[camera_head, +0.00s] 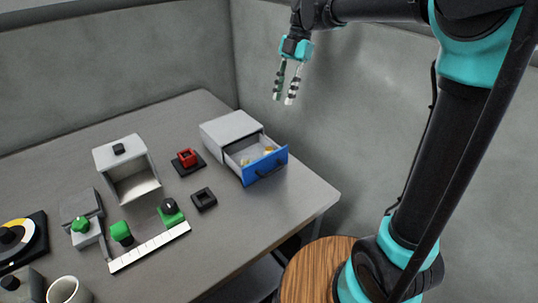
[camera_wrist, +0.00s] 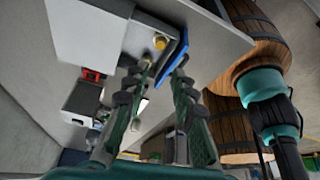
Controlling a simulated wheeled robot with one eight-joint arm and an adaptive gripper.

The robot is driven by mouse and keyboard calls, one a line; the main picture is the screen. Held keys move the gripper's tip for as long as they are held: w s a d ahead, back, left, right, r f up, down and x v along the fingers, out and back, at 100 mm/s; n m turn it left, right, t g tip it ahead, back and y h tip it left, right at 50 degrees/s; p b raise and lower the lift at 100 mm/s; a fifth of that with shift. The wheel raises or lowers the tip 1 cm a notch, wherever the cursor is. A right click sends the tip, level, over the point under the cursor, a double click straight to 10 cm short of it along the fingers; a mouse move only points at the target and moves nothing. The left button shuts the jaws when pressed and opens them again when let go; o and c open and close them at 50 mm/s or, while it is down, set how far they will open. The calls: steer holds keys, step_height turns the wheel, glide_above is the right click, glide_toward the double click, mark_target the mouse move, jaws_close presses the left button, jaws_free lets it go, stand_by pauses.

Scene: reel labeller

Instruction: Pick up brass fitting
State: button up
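A small brass-yellow piece, likely the brass fitting (camera_head: 268,150), lies inside the open drawer near its blue front (camera_head: 266,165). It also shows as a round yellow spot in the wrist view (camera_wrist: 160,42). A second small yellowish piece (camera_head: 245,161) lies further left in the drawer; its shape is too small to tell. My gripper (camera_head: 283,99) is open and empty, pointing down, high above and behind the drawer in the head view. In the wrist view its fingers (camera_wrist: 162,68) stand apart, with the drawer beyond their tips.
The grey drawer cabinet (camera_head: 229,127) stands near the table's right corner. A red block on a black base (camera_head: 187,159), a black square ring (camera_head: 203,199), an open white box (camera_head: 122,160) and a white ruled strip (camera_head: 150,247) lie to its left. Wooden barrels (camera_wrist: 243,120) stand beside the table.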

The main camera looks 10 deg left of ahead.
mark_target(269, 148)
steer(key=x, duration=1.6)
steer(key=shift+s+f, duration=0.15)
steer(key=shift+f, duration=0.1)
jaws_close()
